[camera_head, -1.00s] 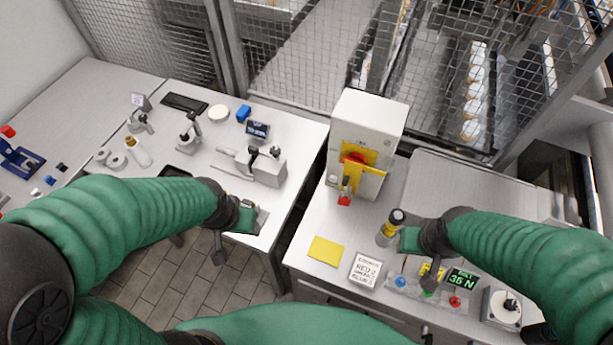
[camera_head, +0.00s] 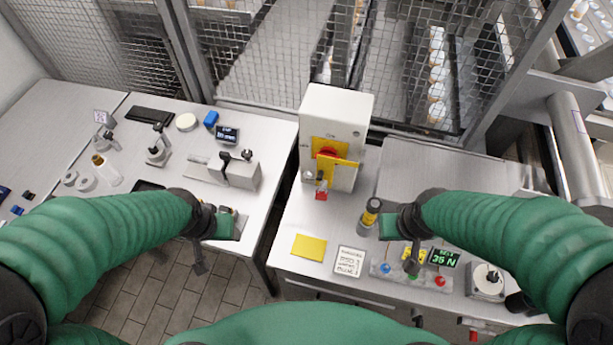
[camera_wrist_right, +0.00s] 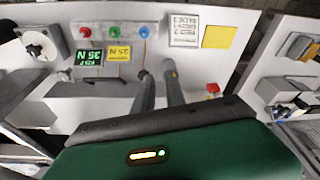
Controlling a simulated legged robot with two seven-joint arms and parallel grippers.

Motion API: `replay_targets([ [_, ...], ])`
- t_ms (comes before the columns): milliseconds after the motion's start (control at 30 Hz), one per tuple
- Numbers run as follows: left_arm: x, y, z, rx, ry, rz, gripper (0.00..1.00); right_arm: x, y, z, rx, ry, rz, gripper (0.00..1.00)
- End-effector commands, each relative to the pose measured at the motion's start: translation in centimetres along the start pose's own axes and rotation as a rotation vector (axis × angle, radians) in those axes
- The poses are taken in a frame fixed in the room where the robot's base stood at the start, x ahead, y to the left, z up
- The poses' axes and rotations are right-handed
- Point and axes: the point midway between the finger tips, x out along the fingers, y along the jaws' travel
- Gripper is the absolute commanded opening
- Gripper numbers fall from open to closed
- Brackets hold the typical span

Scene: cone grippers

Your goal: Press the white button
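A small whitish knob (camera_head: 308,176), possibly the white button, is on the left of the pale cabinet's (camera_head: 335,118) base. My right gripper (camera_head: 412,268) hangs over the button strip (camera_head: 376,280) right of the cabinet. In the right wrist view its two dark fingers (camera_wrist_right: 159,78) stand slightly apart with nothing between them. The strip has a blue button (camera_head: 385,268) and a red button (camera_head: 440,281); a green button (camera_wrist_right: 115,31) shows in the wrist view. My left gripper (camera_head: 199,262) hangs at the left bench's front edge; its opening is unclear.
A yellow pad (camera_head: 309,247) and printed card (camera_head: 350,261) lie on the right bench. A yellow-black post (camera_head: 370,213) stands close to my right gripper. A red-tipped lever (camera_head: 321,193) sticks out from the cabinet. A gap separates the benches.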

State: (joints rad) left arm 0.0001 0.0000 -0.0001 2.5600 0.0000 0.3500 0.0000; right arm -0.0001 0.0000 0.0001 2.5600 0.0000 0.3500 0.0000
Motion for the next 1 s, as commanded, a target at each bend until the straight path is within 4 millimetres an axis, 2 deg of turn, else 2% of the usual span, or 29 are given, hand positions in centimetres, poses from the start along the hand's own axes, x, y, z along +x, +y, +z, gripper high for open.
replay_targets([
  [33,0.0,0.0,0.0,0.0,0.0,0.0,0.59,0.0,0.0,0.0,0.0,0.0,0.0,0.08],
  [100,0.0,0.0,0.0,0.0,0.0,0.0,0.59,0.0,0.0,0.0,0.0,0.0,0.0,0.0],
  [1000,0.0,0.01,-0.01,0.0,0.0,0.0,0.59,0.0,0.0,0.0,0.0,0.0,0.0,0.0],
])
